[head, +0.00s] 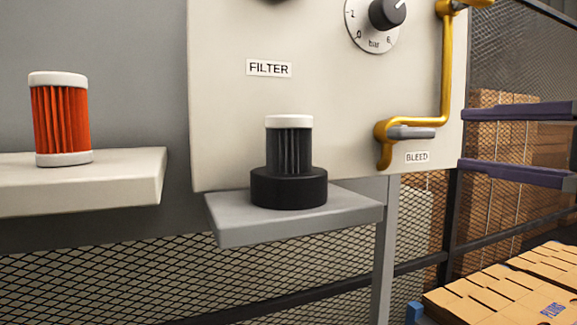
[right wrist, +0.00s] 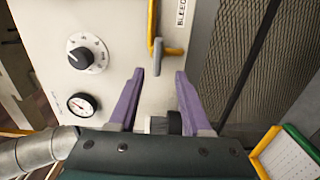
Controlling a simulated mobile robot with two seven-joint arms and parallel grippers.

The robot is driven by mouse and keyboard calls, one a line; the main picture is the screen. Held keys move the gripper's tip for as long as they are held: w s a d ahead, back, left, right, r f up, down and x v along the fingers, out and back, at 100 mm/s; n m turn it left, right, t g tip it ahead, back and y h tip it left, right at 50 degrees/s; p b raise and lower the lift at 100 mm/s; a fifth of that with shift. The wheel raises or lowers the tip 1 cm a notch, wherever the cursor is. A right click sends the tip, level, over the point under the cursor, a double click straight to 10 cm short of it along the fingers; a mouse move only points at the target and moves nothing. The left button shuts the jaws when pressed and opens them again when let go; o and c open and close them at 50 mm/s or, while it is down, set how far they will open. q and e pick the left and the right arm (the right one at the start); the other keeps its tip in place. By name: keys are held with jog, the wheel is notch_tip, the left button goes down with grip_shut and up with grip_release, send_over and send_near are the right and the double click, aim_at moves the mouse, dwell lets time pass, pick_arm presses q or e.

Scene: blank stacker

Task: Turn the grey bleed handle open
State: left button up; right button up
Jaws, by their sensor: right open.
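The grey bleed handle (head: 410,132) lies level across the lower end of a yellow pipe (head: 446,70), just above the BLEED label (head: 417,157). My right gripper (head: 463,140) comes in from the right, with its purple fingers open and empty. Its fingertips are to the right of the handle, one higher and one lower than it. In the right wrist view the handle (right wrist: 157,58) shows just beyond the gap between the open fingertips (right wrist: 160,73). I see no contact with it. My left gripper is not in view.
A black filter with a white cap (head: 289,145) stands on a grey shelf (head: 300,222). An orange filter (head: 60,118) stands on a pale ledge (head: 80,190) at left. A dial knob (head: 387,12) is on the panel. Cardboard (head: 510,290) lies at lower right, near mesh fencing.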

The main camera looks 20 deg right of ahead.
aim_at(420, 129)
jog(key=w+p, duration=0.1)
jog(key=w, duration=0.1)
jog(key=w+p, duration=0.1)
jog(key=w, duration=0.2)
jog(key=w+p, duration=0.1)
jog(key=w, duration=0.2)
jog(key=shift+a+r, duration=0.3)
jog(key=shift+r, duration=0.1)
jog(key=shift+w+a+f+p, duration=0.1)
jog(key=shift+w+f+p, duration=0.05)
jog(key=shift+w, duration=0.25)
jog(key=shift+w+a+f+p, duration=0.1)
jog(key=shift+w+p, duration=0.05)
jog(key=shift+w, duration=0.25)
jog(key=shift+d, duration=0.1)
jog(key=shift+c, duration=0.4)
jog(key=c, duration=0.6)
grip_shut()
